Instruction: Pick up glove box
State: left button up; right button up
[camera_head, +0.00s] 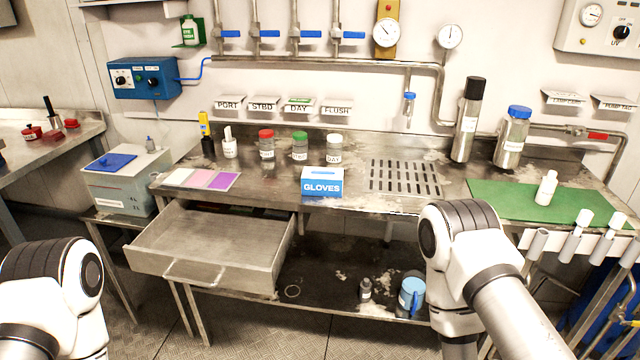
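The glove box (322,183) is a blue and white carton marked GLOVES. It stands upright near the front edge of the metal workbench (385,201), close to the middle of the view. Its white top faces up. My two arms show only as links at the lower left and lower right. Neither gripper is in view. Nothing touches the glove box apart from the bench under it.
An open, empty-looking drawer (205,240) juts out at the left front. Jars with red (267,145), green (300,146) and white (334,149) lids stand behind the box. A drain grate (404,178) lies right of it, then a green mat (500,200) with a white bottle (546,188).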

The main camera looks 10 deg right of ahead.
aim_at(315, 181)
jog(key=i+j+z, duration=0.4)
jog(key=j, duration=0.3)
jog(key=i+j+z, duration=0.2)
jog(key=i+j, duration=0.1)
jog(key=j, duration=0.05)
